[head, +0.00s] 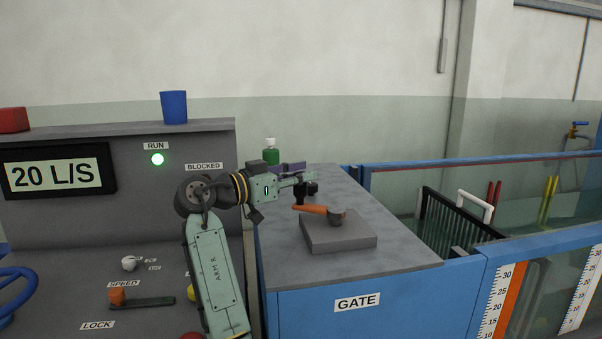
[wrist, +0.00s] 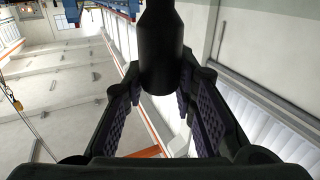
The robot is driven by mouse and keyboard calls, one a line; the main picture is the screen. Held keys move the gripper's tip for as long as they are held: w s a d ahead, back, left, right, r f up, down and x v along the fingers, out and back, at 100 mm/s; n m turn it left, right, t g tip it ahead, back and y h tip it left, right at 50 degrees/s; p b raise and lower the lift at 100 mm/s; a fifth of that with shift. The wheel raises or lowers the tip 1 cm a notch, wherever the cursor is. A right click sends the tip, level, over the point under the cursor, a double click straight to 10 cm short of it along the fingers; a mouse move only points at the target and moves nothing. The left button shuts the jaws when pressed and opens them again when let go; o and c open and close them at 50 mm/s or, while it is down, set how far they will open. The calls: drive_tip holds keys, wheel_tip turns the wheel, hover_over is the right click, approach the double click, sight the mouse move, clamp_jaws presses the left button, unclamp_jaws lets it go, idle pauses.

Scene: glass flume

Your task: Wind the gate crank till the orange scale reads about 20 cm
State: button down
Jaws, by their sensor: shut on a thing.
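The gate crank has an orange arm (head: 312,209) on a grey hub (head: 337,215), set on a grey block on top of the blue GATE cabinet. My gripper (head: 307,184) is over the arm's left end, shut on the crank's black handle (wrist: 160,55). In the wrist view the handle stands between both ridged finger pads. The orange scale (head: 510,295) is on the flume at the lower right, an orange strip beside white marks from 10 to 30. I cannot make out a level against it.
A second scale (head: 580,290) stands right of the orange one. A green bottle (head: 271,152) stands behind my wrist. The cabinet top right of the block is clear.

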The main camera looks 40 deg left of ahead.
drive_tip(key=shift+w+a+m+h, duration=0.2)
drive_tip(key=shift+w+m+h, duration=0.2)
drive_tip(key=shift+h, duration=0.4)
drive_tip(key=c, duration=1.3)
unclamp_jaws()
drive_tip(key=v, duration=1.2)
drive_tip(key=shift+r, duration=0.15)
drive_tip(key=shift+s+a, duration=0.1)
